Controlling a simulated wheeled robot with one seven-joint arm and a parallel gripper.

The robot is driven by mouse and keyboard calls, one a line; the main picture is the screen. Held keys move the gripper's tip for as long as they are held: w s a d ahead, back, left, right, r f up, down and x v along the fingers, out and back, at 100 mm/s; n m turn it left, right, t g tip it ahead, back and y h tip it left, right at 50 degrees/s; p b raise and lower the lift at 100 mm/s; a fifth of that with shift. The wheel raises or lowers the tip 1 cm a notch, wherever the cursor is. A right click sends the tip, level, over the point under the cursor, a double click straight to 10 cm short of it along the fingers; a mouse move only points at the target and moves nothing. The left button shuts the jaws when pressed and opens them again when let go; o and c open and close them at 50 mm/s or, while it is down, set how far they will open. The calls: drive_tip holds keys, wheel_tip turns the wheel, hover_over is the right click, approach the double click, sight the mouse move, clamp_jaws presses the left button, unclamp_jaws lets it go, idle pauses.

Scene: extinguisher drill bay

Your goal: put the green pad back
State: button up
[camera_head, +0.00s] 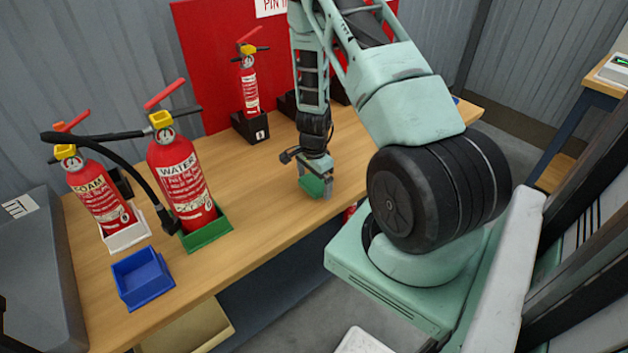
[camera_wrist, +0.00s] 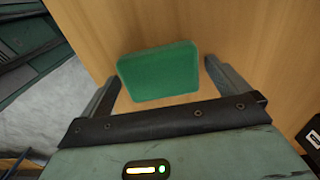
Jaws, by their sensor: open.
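The green pad (camera_wrist: 158,73) is a small block with rounded edges. In the wrist view it is between the two open fingers of my gripper (camera_wrist: 160,88), with wood visible on both sides, so the fingers look apart from it. In the head view the green pad (camera_head: 313,186) is at the tips of my gripper (camera_head: 315,182), over the front part of the wooden bench (camera_head: 265,185). I cannot tell whether the pad rests on the bench. A green tray (camera_head: 207,236) stands to the left under the WATER extinguisher (camera_head: 182,172).
An empty blue tray (camera_head: 143,277) is at the bench's front left. The FOAM extinguisher (camera_head: 98,196) stands in a white tray (camera_head: 125,232). A smaller extinguisher (camera_head: 249,88) stands in a black holder (camera_head: 250,126) at the back. Bare bench lies between the green tray and my gripper.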

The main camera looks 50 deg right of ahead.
sight(314, 182)
wheel_tip(314, 182, up, 12)
drive_tip(key=w+a+r+n+y, duration=0.1)
drive_tip(key=w+a+r+n, duration=0.15)
drive_tip(key=a, duration=0.45)
drive_tip(key=w+a+r+n, duration=0.1)
drive_tip(key=a+r+n, duration=0.25)
drive_tip(key=a, duration=0.45)
drive_tip(key=s+a+r+n+y, duration=0.1)
drive_tip(key=s+a+r+n, duration=0.2)
drive_tip(key=a, duration=0.4)
drive_tip(key=s+a+r+n, duration=0.1)
drive_tip(key=a+r+n, duration=0.1)
drive_tip(key=a+n, duration=0.4)
drive_tip(key=s+a+r+n, duration=0.3)
drive_tip(key=s+a+n, duration=0.3)
drive_tip(key=s, duration=0.2)
drive_tip(key=s+a+r+n+h, duration=0.1)
drive_tip(key=s+a+r+n, duration=0.2)
drive_tip(key=s+a+n, duration=0.3)
drive_tip(key=s+n, duration=0.1)
drive_tip(key=s, duration=0.1)
drive_tip(key=shift+s+a+r, duration=0.25)
drive_tip(key=shift+s+r, duration=0.1)
